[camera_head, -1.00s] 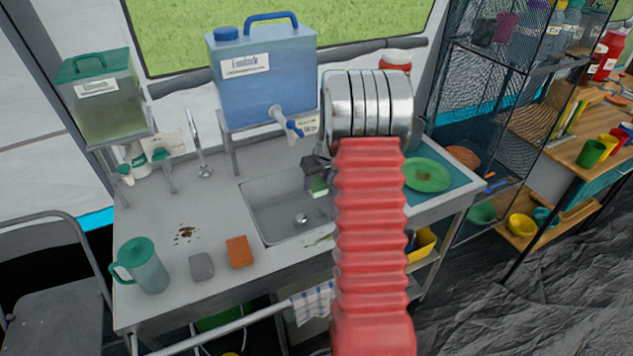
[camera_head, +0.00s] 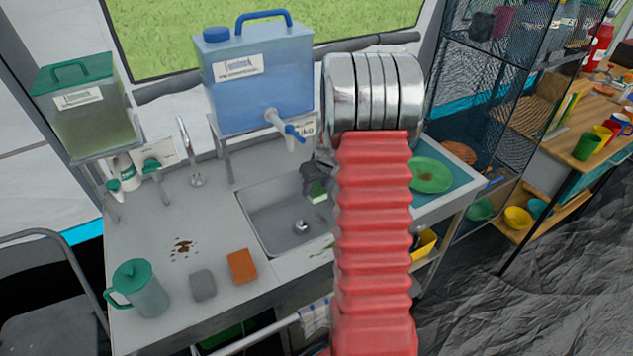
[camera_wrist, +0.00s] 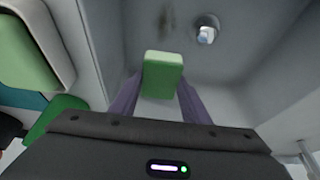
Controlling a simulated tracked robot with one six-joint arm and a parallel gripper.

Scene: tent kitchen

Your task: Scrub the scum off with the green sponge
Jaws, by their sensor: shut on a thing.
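The green sponge (camera_wrist: 162,75) is held between the two purple fingers of my gripper (camera_wrist: 160,92) in the wrist view. In the head view the sponge (camera_head: 317,193) shows below my gripper (camera_head: 316,178), over the right part of the sink (camera_head: 262,210). A faint brownish smear (camera_wrist: 165,22), which may be scum, marks the grey sink surface beyond the sponge, beside the drain (camera_wrist: 205,34). I cannot tell whether the sponge touches the sink. My red arm hides part of the sink's right side in the head view.
Left of the sink are brown crumbs (camera_head: 183,247), a grey sponge (camera_head: 202,285), an orange sponge (camera_head: 242,266) and a teal pitcher (camera_head: 139,289). A tap (camera_head: 190,152) and blue water container (camera_head: 258,75) stand behind. A green plate (camera_head: 431,175) lies right.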

